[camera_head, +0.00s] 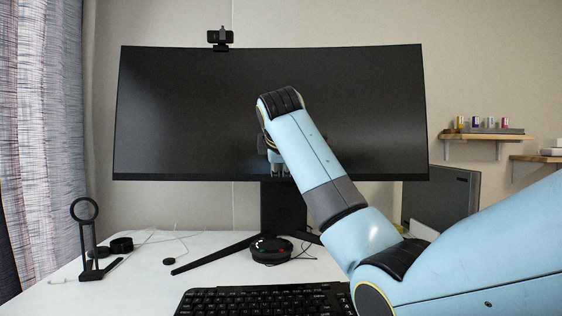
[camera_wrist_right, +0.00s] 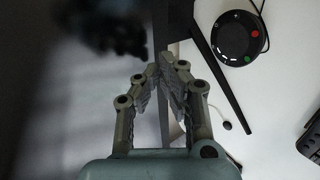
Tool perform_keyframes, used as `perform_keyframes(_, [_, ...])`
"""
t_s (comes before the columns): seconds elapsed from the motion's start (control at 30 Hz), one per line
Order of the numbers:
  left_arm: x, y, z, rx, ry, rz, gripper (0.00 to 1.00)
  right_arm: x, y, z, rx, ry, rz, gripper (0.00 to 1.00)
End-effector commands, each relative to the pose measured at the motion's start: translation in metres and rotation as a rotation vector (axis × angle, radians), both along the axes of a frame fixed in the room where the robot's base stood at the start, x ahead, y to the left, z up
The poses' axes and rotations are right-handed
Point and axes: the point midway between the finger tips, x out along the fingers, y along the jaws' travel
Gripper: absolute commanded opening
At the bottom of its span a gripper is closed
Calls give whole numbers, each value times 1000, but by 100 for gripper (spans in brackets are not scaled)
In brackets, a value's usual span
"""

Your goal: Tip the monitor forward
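The monitor (camera_head: 190,115) is a wide, dark, slightly curved screen on a black stand (camera_head: 283,208). It stands near the back of the white desk. My right arm reaches across from the lower right in front of it. My right gripper (camera_head: 273,168) is at the middle of the screen's lower edge, partly hidden by my arm. In the right wrist view, the fingers of the right gripper (camera_wrist_right: 172,66) angle inward and their tips come together beside the dark screen (camera_wrist_right: 50,90). I see nothing held, and contact with the screen is unclear. My left gripper is out of view.
A webcam (camera_head: 220,38) sits on the monitor's top edge. A round black device (camera_head: 271,249) lies by the stand's foot, and a keyboard (camera_head: 265,300) is in front. A black ring stand (camera_head: 86,238) is at left. The desk's left middle (camera_head: 150,290) is free.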

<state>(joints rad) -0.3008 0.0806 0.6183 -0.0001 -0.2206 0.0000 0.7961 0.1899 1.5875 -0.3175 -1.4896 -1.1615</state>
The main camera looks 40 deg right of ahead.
Motion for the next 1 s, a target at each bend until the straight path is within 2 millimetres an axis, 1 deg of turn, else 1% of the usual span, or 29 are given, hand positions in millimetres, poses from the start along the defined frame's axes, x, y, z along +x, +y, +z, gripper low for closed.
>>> perform_keyframes(0.03, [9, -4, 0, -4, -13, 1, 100, 1, -1, -1, 1, 1, 0, 0])
perform_keyframes(0.13, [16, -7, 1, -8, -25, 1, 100, 2, -2, -2, 1, 1, 0, 0])
perform_keyframes(0.27, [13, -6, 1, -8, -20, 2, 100, 2, -1, -2, 1, 1, 0, 0])
perform_keyframes(0.53, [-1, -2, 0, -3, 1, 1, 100, 6, -4, -4, 0, 0, 0, 0])
perform_keyframes(1.0, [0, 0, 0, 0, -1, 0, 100, 18, -13, -15, 1, 1, 1, 0])
